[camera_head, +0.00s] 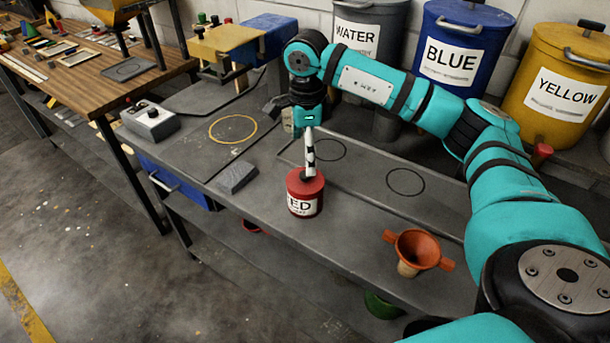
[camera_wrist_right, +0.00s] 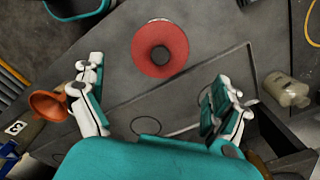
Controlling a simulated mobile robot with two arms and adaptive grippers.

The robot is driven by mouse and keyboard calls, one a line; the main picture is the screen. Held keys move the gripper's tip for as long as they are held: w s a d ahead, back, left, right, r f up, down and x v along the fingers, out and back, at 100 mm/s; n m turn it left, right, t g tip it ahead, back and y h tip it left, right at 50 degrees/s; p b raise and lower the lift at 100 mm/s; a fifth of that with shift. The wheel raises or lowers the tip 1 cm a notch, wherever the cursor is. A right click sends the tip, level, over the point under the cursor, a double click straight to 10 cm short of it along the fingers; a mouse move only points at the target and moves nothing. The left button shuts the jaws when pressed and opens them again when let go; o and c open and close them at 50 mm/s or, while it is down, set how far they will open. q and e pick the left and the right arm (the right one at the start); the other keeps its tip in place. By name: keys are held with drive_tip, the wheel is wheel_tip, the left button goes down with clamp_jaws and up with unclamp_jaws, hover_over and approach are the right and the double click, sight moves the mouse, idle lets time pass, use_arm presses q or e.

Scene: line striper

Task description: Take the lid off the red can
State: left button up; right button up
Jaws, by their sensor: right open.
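The red can (camera_head: 303,206) stands upright on the grey bench. It has a white label ending in "ED" and a red lid (camera_head: 295,183) on top. In the right wrist view the round red lid (camera_wrist_right: 143,47) shows from above with a darker round centre, just ahead of the fingers. My right gripper (camera_head: 310,168) points down over the can in the head view. In the right wrist view my right gripper (camera_wrist_right: 157,75) is open, its fingers wide apart and nothing between them. The head view cannot settle whether a finger touches the lid. My left gripper is not in view.
An orange funnel (camera_head: 418,248) stands near the bench's front edge, right of the can. A grey block (camera_head: 237,178) lies left of it. WATER (camera_head: 369,28), BLUE (camera_head: 462,45) and YELLOW (camera_head: 562,82) cans stand behind. Bench space around the circle (camera_head: 405,181) is clear.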

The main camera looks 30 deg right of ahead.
sight(305, 174)
wheel_tip(305, 174, down, 3)
drive_tip(key=shift+p, duration=0.6)
wheel_tip(305, 174, down, 4)
drive_tip(key=shift+a+r+p, duration=0.1)
drive_tip(key=shift+r+p, duration=0.05)
drive_tip(key=shift+p, duration=0.75)
drive_tip(key=shift+f, duration=0.45)
drive_tip(key=c, duration=0.9)
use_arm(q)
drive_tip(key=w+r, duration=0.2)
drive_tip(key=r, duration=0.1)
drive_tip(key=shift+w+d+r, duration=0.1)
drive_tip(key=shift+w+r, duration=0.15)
use_arm(e)
drive_tip(key=shift+c, duration=0.4)
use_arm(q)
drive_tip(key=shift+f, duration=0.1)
use_arm(e)
drive_tip(key=shift+r, duration=0.1)
